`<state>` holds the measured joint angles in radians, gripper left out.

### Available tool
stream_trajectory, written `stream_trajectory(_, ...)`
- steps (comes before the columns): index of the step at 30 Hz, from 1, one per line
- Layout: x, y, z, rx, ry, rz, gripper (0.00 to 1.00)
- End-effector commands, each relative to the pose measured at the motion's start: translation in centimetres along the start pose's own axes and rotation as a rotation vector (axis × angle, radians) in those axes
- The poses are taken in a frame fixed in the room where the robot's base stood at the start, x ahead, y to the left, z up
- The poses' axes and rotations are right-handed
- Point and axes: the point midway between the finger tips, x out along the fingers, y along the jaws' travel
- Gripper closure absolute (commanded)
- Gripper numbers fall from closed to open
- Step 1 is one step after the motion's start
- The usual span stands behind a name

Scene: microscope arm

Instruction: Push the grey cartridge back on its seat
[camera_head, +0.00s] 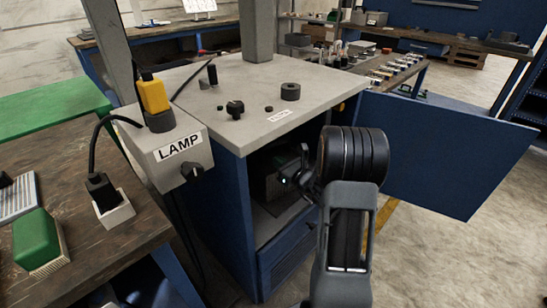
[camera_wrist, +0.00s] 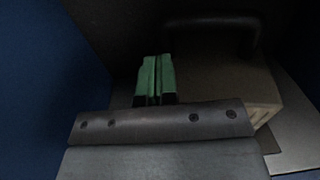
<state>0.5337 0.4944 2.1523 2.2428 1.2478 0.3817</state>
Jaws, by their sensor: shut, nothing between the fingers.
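The grey cartridge (camera_wrist: 235,72) is a boxy block with a dark handle arching over its top, in the wrist view. It sits inside the dark blue cabinet, and in the head view its dark box shape (camera_head: 268,187) shows partly behind my arm. My gripper has green fingers (camera_wrist: 155,78) that are shut and empty. They point into the cabinet in front of the cartridge's left part in the wrist view. I cannot tell whether they touch it. The seat under the cartridge is mostly hidden and dark.
The cabinet's blue door (camera_head: 455,155) stands open to the right. Its grey top (camera_head: 225,85) carries knobs and a black ring. A lamp box (camera_head: 172,150) stands at left beside a wooden bench (camera_head: 70,255). A blue wall (camera_wrist: 40,90) is close at left in the wrist view.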

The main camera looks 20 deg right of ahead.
Motion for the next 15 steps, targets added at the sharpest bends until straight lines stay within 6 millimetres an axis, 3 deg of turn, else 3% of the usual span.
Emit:
stream_trajectory(6,-4.5,-0.7,0.1,0.0,0.001,-0.016,1.0)
stream_trajectory(12,-6.6,-0.5,0.0,-0.001,0.001,-0.013,1.0)
stream_trajectory(15,-7.6,-1.1,-1.2,0.002,0.002,-0.03,1.0)
